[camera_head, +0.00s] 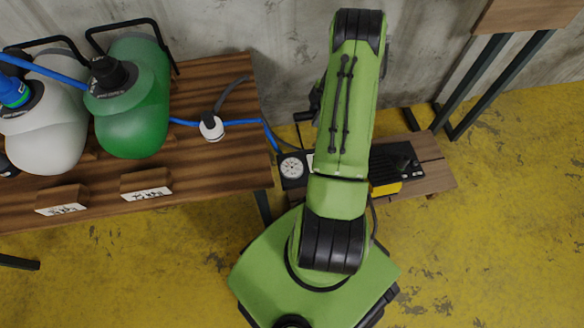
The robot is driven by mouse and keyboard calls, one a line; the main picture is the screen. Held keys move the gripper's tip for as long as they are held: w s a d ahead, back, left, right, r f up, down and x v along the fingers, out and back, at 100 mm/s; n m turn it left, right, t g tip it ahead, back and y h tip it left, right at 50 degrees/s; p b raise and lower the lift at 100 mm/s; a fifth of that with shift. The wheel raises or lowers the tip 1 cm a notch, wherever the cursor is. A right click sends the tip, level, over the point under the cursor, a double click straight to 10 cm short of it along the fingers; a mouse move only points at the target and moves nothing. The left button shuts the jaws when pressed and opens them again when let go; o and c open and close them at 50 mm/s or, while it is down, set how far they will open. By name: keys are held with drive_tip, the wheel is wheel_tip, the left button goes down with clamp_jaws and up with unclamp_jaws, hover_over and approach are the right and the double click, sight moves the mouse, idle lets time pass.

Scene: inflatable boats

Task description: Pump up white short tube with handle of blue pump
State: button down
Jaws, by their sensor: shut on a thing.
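A rounded white vessel (46,136), possibly the white short tube, stands on the wooden table at the left. A blue fitting (14,92) and blue hose (40,68) are at its top left. I see no clear blue pump or handle; they may be hidden behind my arm. My arm rises across the middle and bends at the top. My gripper is hidden behind it, so its fingers and anything in them do not show. A small black part (314,103) sticks out left of the arm; I cannot tell what it is.
A green vessel (135,115) stands beside the white one. A white round valve (211,127) joins blue hoses on the table (225,85). The right floor is free.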

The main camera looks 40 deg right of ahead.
drive_tip(key=shift+r, duration=0.15)
wheel_tip(320, 180, up, 6)
drive_tip(key=p, duration=0.3)
drive_tip(key=shift+w+d+f, duration=0.1)
drive_tip(key=shift+f, duration=0.15)
wheel_tip(320, 180, down, 6)
drive_tip(key=b, duration=0.3)
drive_tip(key=shift+r, duration=0.1)
drive_tip(key=c, duration=0.7)
unclamp_jaws()
drive_tip(key=shift+r+p, duration=2.15)
drive_tip(key=shift+r, duration=1.5)
